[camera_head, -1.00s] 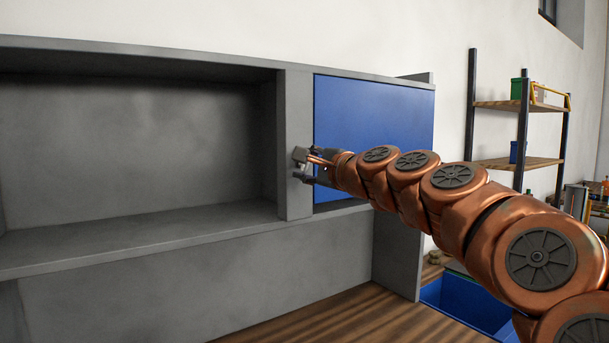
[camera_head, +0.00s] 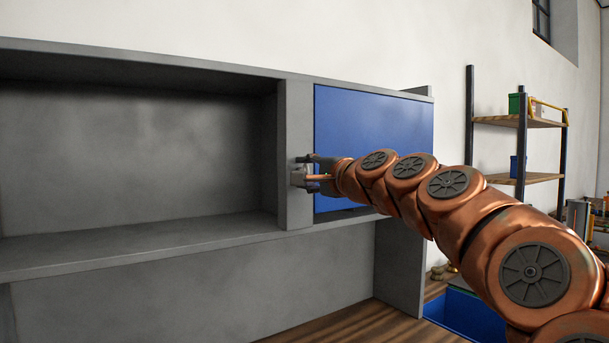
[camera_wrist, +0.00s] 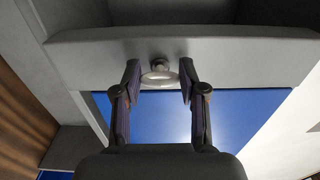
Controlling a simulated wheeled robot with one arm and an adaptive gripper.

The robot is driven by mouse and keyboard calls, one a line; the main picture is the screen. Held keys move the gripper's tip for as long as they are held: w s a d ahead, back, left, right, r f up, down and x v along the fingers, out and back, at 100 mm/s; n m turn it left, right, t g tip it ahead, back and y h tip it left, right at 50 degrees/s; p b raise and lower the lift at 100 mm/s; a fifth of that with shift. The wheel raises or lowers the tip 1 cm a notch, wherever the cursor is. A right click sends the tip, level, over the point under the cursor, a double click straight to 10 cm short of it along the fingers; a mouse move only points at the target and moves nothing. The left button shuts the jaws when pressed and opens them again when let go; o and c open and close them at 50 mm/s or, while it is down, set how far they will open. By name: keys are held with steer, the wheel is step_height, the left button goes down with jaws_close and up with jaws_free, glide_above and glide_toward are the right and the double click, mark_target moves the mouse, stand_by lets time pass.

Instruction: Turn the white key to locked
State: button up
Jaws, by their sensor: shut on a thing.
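The white key (camera_wrist: 159,77) shows in the wrist view as a pale rounded bow on a short grey stem, set in the grey upright (camera_wrist: 230,56) of the cabinet. My gripper (camera_wrist: 161,82) has one finger on each side of the key and is shut on it, though the exact contact is hard to see. In the head view my gripper (camera_head: 309,172) reaches the grey upright just left of the blue panel (camera_head: 370,130). The key is hidden or too small to make out there, and no lock marking is readable.
An open grey cabinet bay (camera_head: 130,160) lies left of the upright. A wooden surface (camera_head: 350,326) is below, with a blue bin (camera_head: 465,312) at the lower right. A shelf rack (camera_head: 520,122) stands against the wall at the right.

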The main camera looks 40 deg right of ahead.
steer(key=o, duration=1.1)
steer(key=shift+o, duration=0.2)
steer(key=s, duration=1.2)
steer(key=shift+a, duration=0.35)
